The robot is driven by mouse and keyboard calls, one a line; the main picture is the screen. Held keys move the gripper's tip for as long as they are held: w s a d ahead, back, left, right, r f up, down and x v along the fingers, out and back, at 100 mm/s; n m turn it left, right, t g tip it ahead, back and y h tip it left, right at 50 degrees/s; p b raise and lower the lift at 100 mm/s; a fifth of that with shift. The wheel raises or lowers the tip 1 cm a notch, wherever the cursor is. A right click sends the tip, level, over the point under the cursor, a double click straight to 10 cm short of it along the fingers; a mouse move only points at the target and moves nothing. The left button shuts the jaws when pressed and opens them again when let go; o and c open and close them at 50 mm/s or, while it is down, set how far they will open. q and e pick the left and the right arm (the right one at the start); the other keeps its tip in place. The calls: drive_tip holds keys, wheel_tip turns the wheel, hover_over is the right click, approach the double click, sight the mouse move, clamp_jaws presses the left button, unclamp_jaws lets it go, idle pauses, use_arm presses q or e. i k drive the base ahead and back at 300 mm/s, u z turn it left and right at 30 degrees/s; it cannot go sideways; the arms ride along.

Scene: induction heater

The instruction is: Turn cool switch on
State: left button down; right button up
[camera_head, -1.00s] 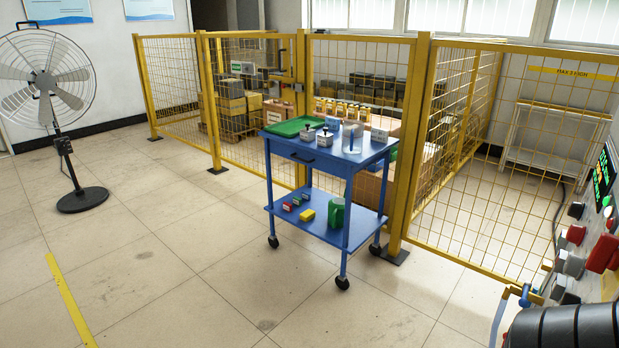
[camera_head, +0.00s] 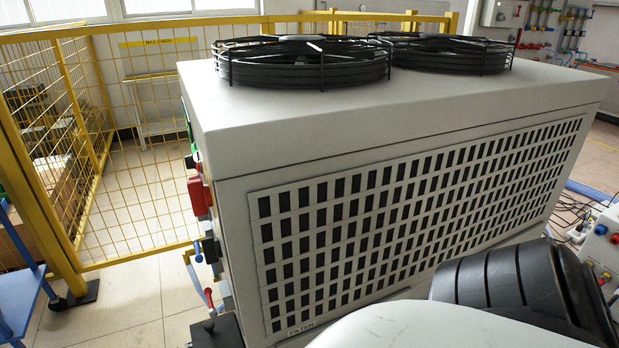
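A large white cooling unit (camera_head: 400,100) fills the middle of the head view. Its control panel is on its left face and shows only edge-on. A red switch or handle (camera_head: 199,196) sticks out from that face. A small green part (camera_head: 194,151) shows above it. Blue-handled and red-handled valves (camera_head: 207,297) are lower down. I cannot tell which control is the cool switch or how it is set; the panel front is turned away. Neither of my grippers is in view. A black arm part of mine is at the lower right.
Two black fan guards (camera_head: 303,61) sit on top of the unit. Yellow mesh fencing (camera_head: 150,200) stands to the left and behind. A blue cart (camera_head: 22,290) is at the left edge. Clear floor (camera_head: 125,300) lies between cart and unit. Another box with coloured buttons (camera_head: 603,250) is at the right edge.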

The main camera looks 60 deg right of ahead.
sight(211, 246)
drive_tip(key=u, duration=0.7)
drive_tip(key=i, duration=2.6)
drive_tip(key=z, duration=3.25)
